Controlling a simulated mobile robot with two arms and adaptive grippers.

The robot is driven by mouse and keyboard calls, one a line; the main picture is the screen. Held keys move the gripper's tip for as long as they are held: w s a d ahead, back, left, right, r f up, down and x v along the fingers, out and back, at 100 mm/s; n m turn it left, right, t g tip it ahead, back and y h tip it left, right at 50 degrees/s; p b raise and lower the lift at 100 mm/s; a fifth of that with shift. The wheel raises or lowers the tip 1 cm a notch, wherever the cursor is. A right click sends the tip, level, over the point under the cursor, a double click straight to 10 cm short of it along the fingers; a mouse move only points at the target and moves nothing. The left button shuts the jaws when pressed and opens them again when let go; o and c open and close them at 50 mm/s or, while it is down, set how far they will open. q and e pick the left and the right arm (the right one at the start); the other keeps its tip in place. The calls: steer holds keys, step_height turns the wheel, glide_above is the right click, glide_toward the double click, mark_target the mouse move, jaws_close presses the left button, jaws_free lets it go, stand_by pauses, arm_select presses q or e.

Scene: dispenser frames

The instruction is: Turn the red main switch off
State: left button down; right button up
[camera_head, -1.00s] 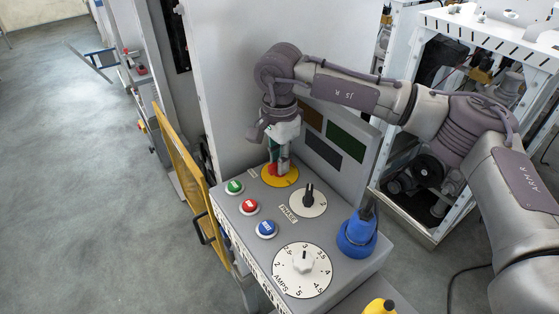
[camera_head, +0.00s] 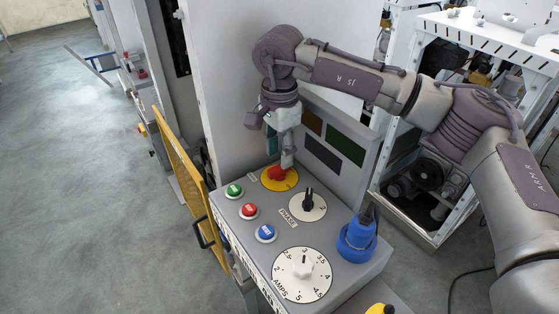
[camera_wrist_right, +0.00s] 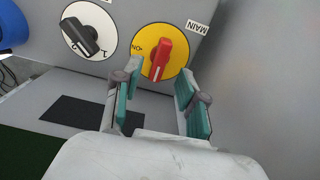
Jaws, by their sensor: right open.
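The red main switch (camera_head: 277,173) is a red handle on a yellow round plate (camera_head: 290,182) at the back of the grey panel. In the right wrist view the red handle (camera_wrist_right: 160,60) stands lengthwise, beside the words "ON" and "MAIN". My right gripper (camera_head: 287,160) is just above the switch, pointing down. In the wrist view my right gripper (camera_wrist_right: 155,90) is open, its teal pads apart with the switch beyond and between their tips. I see no contact with the handle. My left gripper is not in view.
A black-handled phase selector (camera_head: 308,200), green (camera_head: 234,190), red (camera_head: 249,211) and blue (camera_head: 265,232) buttons, an amps dial (camera_head: 302,274) and a blue plug (camera_head: 357,238) share the panel. A tall grey wall (camera_head: 225,90) stands close behind the gripper.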

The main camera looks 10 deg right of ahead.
mark_target(279, 166)
step_height(279, 166, up, 8)
steer(key=shift+r, duration=0.2)
stand_by(0.3)
